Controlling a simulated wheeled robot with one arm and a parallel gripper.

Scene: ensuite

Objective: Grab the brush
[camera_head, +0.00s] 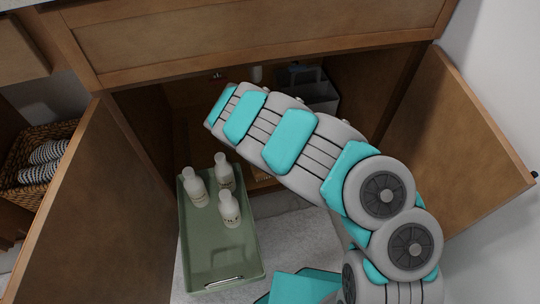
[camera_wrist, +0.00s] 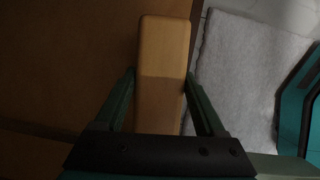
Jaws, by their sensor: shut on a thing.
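In the wrist view, a pale wooden block-like piece, which looks like the brush (camera_wrist: 164,45), lies between the two dark green fingers of my gripper (camera_wrist: 160,76). The fingers are shut on its long sides, and its rounded end sticks out beyond the fingertips. No bristles show in this view. In the head view my arm reaches into the open cabinet under the counter. My gripper and the brush are hidden there behind the arm.
A green tray (camera_head: 217,270) with several white bottles stands at the front left of the cabinet. Cabinet doors stand open at left (camera_head: 100,210) and right (camera_head: 455,145). A grey caddy (camera_head: 318,95) sits inside the cabinet. A light rug (camera_wrist: 240,75) covers the floor.

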